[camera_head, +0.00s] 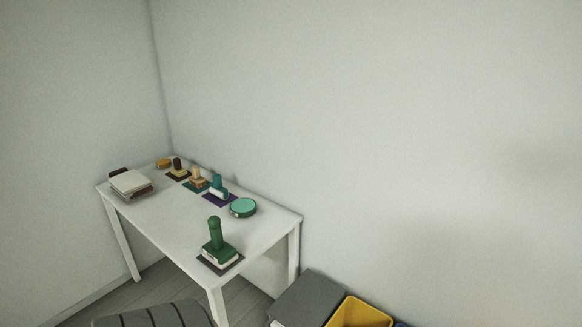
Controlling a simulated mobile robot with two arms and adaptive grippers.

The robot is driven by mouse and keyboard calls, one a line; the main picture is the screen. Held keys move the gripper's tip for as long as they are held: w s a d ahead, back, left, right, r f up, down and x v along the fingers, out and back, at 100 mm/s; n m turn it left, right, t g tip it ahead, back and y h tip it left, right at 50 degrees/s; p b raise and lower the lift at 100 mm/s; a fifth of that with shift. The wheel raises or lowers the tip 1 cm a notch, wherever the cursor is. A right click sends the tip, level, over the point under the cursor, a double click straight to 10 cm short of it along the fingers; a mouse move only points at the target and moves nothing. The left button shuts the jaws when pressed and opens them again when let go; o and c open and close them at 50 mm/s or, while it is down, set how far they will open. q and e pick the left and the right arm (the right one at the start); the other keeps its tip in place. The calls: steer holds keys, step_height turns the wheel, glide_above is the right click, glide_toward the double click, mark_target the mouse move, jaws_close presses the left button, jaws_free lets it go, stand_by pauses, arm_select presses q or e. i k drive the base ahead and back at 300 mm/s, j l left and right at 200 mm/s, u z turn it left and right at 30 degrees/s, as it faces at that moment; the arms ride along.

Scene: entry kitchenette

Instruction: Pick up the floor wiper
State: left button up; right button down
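Several stamp-like tools with upright handles stand on small dark mats on a white table. The nearest is a green tool (217,240) with a tall green handle and a pale lower edge, at the table's front right. Behind it, along the wall, are a teal-handled tool (217,187) on a purple mat, a tan-handled tool (196,176) on a green mat and a dark-handled tool (177,166). I cannot tell which, if any, is the floor wiper. Neither of my grippers is in view.
The white table (172,215) stands against the wall. It also holds a stack of books (130,182), a round green tin (243,207) and a small orange round thing (163,163). A grey bin (308,295) and a yellow bin (360,314) stand right of the table.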

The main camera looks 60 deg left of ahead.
mark_target(221, 253)
steer(key=u, duration=2.35)
